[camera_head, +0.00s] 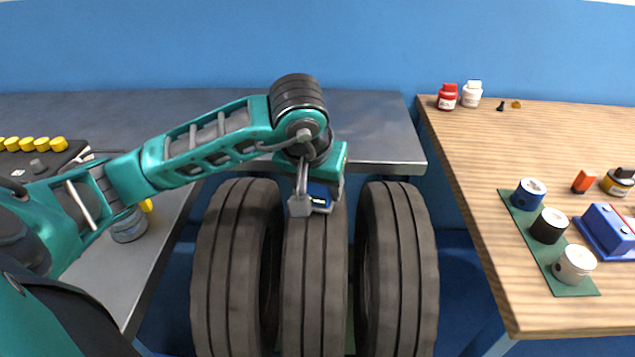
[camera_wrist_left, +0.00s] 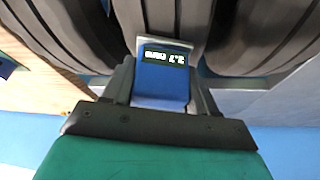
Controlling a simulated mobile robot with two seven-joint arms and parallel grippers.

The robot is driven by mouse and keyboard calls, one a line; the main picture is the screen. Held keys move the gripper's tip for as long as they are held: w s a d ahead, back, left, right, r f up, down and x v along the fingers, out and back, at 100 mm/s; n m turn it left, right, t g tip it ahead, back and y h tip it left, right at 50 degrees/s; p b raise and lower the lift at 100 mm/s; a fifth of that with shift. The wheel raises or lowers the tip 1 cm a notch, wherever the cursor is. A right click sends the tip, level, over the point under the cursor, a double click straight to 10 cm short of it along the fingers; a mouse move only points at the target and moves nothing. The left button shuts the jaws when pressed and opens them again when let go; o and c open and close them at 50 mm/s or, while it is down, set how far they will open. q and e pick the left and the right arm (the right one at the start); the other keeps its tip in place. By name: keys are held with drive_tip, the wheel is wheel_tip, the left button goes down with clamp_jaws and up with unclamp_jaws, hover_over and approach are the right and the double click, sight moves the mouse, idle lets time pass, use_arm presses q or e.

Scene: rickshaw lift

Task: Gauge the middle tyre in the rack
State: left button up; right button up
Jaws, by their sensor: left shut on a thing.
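Three dark ribbed tyres stand upright side by side in the head view. The middle tyre (camera_head: 315,285) is between the left tyre (camera_head: 222,265) and the right tyre (camera_head: 405,265). My left gripper (camera_head: 310,206) is at the upper part of the middle tyre, shut on a blue gauge (camera_head: 321,195). In the left wrist view the gauge (camera_wrist_left: 160,78) sits between the fingers, its lit display showing small, upside-down digits. Its pale end plate appears against the middle tyre's tread (camera_wrist_left: 178,18); exact contact is hard to tell. My right gripper is not in view.
A grey bench (camera_head: 380,140) runs behind the tyres and along the left. A wooden table (camera_head: 470,170) at right holds a red jar (camera_head: 447,97), a white jar (camera_head: 472,94), a green mat (camera_head: 572,282) with several cans, and a blue box (camera_head: 606,232). Yellow caps (camera_head: 42,144) are at left.

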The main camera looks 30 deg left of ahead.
use_arm(q)
drive_tip(key=shift+f+b, duration=0.6)
idle(0.6)
drive_tip(key=shift+f, duration=0.1)
idle(1.4)
drive_tip(key=shift+r+p, duration=2)
drive_tip(key=shift+r, duration=1.6)
